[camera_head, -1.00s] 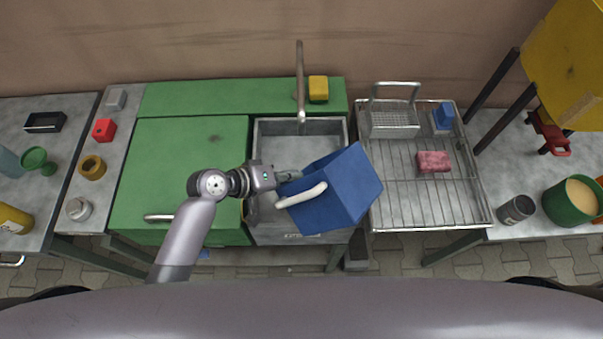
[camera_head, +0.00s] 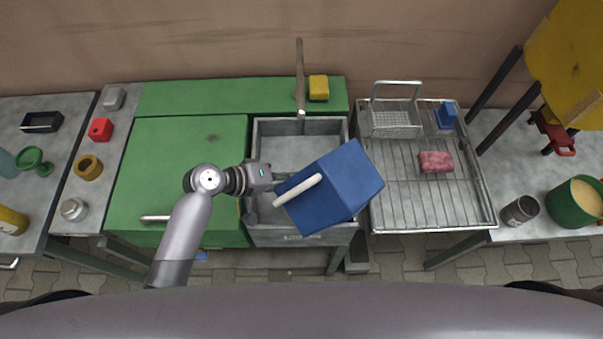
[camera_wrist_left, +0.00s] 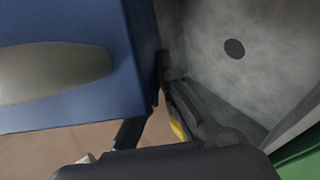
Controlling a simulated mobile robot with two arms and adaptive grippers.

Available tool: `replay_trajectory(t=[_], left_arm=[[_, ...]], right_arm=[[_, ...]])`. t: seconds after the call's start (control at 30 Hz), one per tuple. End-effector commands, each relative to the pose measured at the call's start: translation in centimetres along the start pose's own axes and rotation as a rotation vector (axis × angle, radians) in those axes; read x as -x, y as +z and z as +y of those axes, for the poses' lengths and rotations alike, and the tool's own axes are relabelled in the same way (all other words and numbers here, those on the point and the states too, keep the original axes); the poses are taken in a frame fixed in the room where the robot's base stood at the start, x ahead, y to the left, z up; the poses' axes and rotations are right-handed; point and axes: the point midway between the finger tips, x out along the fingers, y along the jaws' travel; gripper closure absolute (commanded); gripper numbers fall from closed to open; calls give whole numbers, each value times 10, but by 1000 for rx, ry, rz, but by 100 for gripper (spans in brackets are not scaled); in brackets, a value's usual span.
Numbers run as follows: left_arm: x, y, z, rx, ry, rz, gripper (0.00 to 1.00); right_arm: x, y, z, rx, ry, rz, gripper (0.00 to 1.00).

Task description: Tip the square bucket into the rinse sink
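The blue square bucket (camera_head: 337,188) is tilted steeply over the right front part of the grey rinse sink (camera_head: 285,150). Its open side faces down and left, and I cannot see inside it. Its pale handle (camera_head: 297,190) lies across the side towards the gripper. My left gripper (camera_head: 278,182) is at the bucket's left edge, shut on it and holding it up; the fingertips are partly hidden. In the left wrist view the bucket (camera_wrist_left: 60,50) fills the left, and the sink floor with a dark round drain (camera_wrist_left: 235,48) shows beyond. My right gripper is out of view.
A tap (camera_head: 300,85) rises behind the sink, with a yellow sponge (camera_head: 318,88) beside it. A green worktop (camera_head: 185,170) lies left. A wire drying rack (camera_head: 425,205) on the right bears a wire basket (camera_head: 395,120) and a pink sponge (camera_head: 436,161).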

Motion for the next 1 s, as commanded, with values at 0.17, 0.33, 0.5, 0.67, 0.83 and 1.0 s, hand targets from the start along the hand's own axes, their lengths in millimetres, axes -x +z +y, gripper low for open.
replay_trajectory(t=[0.17,0.33,0.5,0.67,0.83,1.0], left_arm=[[-2,-1,-2,21,10,-10,100],[-3,0,-4,40,19,-22,100],[-3,-1,-5,57,25,-33,100],[-4,-3,-7,72,31,-42,100],[-4,-3,-8,82,35,-48,100],[-4,-4,-9,87,37,-52,100]], right_arm=[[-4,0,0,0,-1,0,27],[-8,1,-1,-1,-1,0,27],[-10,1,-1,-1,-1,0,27],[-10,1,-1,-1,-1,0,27],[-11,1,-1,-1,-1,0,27],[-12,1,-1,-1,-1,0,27]])
